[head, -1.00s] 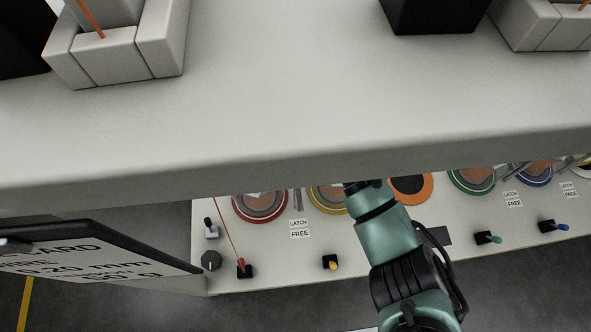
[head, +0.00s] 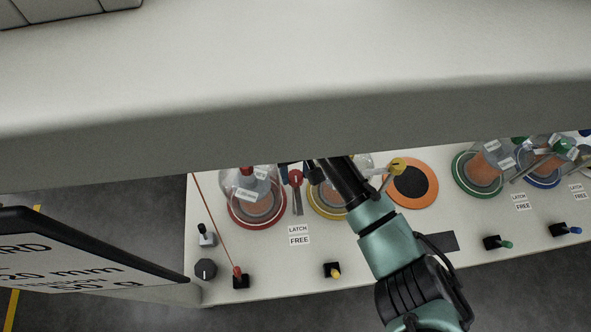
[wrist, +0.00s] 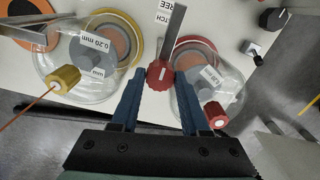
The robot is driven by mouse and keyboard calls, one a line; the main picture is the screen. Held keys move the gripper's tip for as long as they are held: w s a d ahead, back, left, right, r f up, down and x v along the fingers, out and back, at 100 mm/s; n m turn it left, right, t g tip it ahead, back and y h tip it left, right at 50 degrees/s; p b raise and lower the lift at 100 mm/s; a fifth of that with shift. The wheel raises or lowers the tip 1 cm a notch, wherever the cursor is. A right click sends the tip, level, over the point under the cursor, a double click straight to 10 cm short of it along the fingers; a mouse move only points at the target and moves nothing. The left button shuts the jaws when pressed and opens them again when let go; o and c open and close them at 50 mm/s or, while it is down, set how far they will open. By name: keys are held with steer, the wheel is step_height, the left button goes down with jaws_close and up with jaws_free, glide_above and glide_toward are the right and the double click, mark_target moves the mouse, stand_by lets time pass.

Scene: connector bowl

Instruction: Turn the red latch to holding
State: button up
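The red latch (head: 296,178) has a round red knob on a grey bar, between the red-ringed station (head: 256,217) and the yellow-ringed one. Its plate (head: 299,235) reads "LATCH FREE". In the wrist view the red knob (wrist: 160,76) shows between my fingertips, with its grey bar (wrist: 172,32) pointing away from me. My gripper (wrist: 160,82) is open, one blue finger on each side of the knob. I cannot tell whether either finger touches it. In the head view my gripper (head: 297,168) is at the latch, its fingers partly hidden.
Clear domes stand close on both sides, one with a red cap (wrist: 215,116) and one with a yellow cap (wrist: 64,78). A thin orange cord (head: 213,215) runs at the left. A thick pale shelf (head: 300,110) overhangs the panel. A black dial (head: 206,268) and small levers line the front.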

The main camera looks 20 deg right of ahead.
jaws_close()
stand_by(1.1)
